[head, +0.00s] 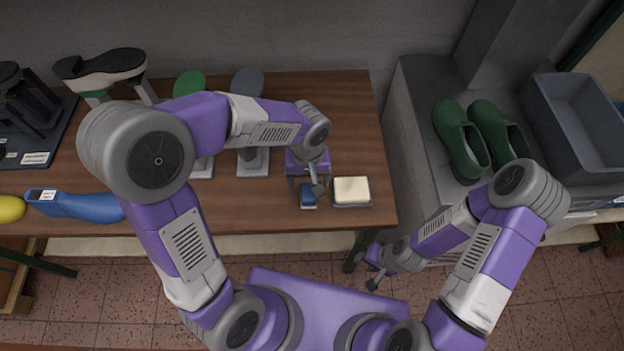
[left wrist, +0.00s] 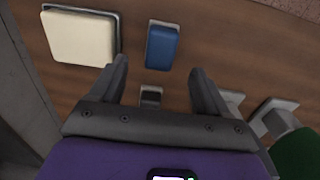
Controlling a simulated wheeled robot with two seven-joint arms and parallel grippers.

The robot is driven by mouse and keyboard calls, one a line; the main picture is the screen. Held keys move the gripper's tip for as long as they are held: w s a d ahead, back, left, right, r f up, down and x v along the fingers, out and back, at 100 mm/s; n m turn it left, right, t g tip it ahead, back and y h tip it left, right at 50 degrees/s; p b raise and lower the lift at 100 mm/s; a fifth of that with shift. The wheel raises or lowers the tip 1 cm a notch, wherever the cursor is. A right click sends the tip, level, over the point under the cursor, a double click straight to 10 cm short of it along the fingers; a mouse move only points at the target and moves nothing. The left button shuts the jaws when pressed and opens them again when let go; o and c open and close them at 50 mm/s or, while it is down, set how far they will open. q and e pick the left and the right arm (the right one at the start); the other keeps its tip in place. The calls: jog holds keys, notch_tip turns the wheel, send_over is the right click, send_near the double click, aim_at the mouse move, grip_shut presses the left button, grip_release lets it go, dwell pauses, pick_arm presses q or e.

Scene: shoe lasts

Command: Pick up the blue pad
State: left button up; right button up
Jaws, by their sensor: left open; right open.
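The blue pad (head: 308,197) is a small block on the wooden table near its front edge. In the left wrist view the blue pad (left wrist: 162,46) lies on a thin pale base, ahead of the fingertips and roughly between their lines. My left gripper (head: 308,186) is above the table right by the pad, pointing down; its fingers hide part of the pad in the head view. In the left wrist view my left gripper (left wrist: 160,75) is open with nothing between the fingers. My right gripper (head: 368,271) is open and empty, low in front of the table's right front corner.
A cream pad (head: 351,190) in a dark tray sits just right of the blue pad. A blue shoe last (head: 90,207) and a yellow one (head: 10,209) lie at left. Green clogs (head: 462,140) and a grey bin (head: 575,125) stand on the right-hand surface.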

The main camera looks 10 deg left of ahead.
aim_at(308, 192)
pick_arm(q)
jog(key=f, duration=0.2)
jog(key=f+b, duration=0.1)
jog(key=f, duration=0.3)
jog(key=shift+s+b, duration=0.35)
jog(key=shift+b, duration=0.05)
jog(key=shift+d+f, duration=0.1)
jog(key=shift+f, duration=0.45)
jog(key=shift+w+r, duration=0.1)
jog(key=c, duration=1.2)
